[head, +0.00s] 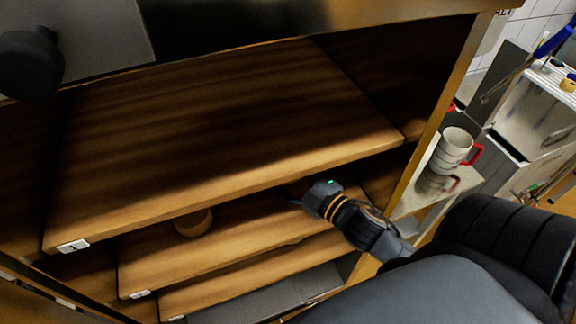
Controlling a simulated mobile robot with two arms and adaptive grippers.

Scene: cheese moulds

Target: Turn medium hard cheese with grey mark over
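A small round brown cheese (194,223) sits on the second wooden shelf board (150,272), partly hidden under the front edge of the top board. No grey mark can be made out on it. My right gripper (295,198) reaches in from the right, just below the top board's front edge. It is to the right of the cheese and apart from it. Its dark fingers are small and partly hidden in shadow, so I cannot tell whether they are open. My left gripper is not in view.
The top board (230,120) is bare and overhangs the space around the cheese. A lower board (240,275) lies beneath. The cabinet's side post (440,115) stands at right. Beyond it are stacked cups (452,148). A dark round knob (30,62) is at upper left.

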